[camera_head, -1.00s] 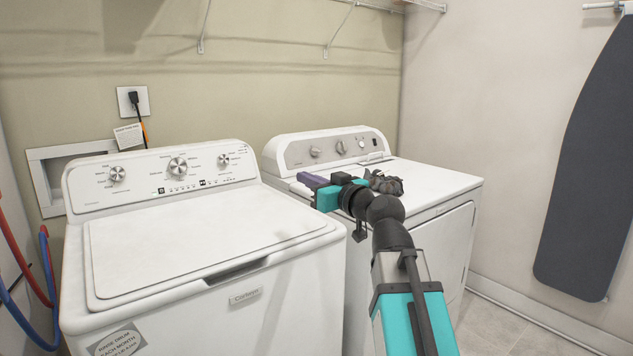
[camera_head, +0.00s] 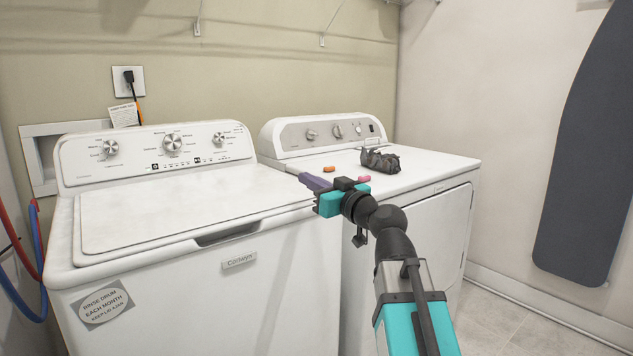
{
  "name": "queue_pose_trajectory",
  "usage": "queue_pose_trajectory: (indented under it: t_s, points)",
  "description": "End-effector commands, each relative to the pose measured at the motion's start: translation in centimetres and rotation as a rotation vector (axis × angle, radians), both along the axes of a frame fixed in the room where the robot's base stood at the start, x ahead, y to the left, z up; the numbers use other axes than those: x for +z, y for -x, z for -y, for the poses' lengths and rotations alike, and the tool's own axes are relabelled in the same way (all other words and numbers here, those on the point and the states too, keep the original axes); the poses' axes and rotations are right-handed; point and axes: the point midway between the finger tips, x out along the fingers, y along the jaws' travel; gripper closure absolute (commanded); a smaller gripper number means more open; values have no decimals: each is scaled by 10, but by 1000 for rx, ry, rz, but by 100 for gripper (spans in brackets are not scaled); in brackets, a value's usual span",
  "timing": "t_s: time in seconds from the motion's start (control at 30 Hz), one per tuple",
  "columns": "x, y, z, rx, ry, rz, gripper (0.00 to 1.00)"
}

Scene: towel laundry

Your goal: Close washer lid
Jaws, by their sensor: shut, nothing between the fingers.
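The white top-load washer (camera_head: 200,285) stands at the left, with a control panel (camera_head: 150,150) of knobs along its back. Its lid (camera_head: 165,208) lies flat and down over the top opening, with a dark handle recess at the front edge. My gripper (camera_head: 297,174) is at the right of the washer, by the gap between it and the dryer. Its purple-grey fingers point left and back, are shut and hold nothing. They overlap the washer's right edge in the picture; I cannot tell whether they touch anything.
The white dryer (camera_head: 440,172) stands right of the washer. A dark crumpled cloth (camera_head: 380,161), an orange item (camera_head: 329,169) and a pink item (camera_head: 364,179) lie on it. Red and blue hoses (camera_head: 37,245) hang at the left. A grey ironing board (camera_head: 590,160) hangs at the right wall.

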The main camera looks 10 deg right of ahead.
Motion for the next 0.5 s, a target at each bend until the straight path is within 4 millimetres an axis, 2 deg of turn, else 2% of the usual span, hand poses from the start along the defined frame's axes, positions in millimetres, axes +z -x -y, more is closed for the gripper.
queue_pose_trajectory:
  t_s: [0.13,0.5]
  points:
    - [-8,0,-3,4,0,0,100]
    - [-10,-1,-5,6,0,0,100]
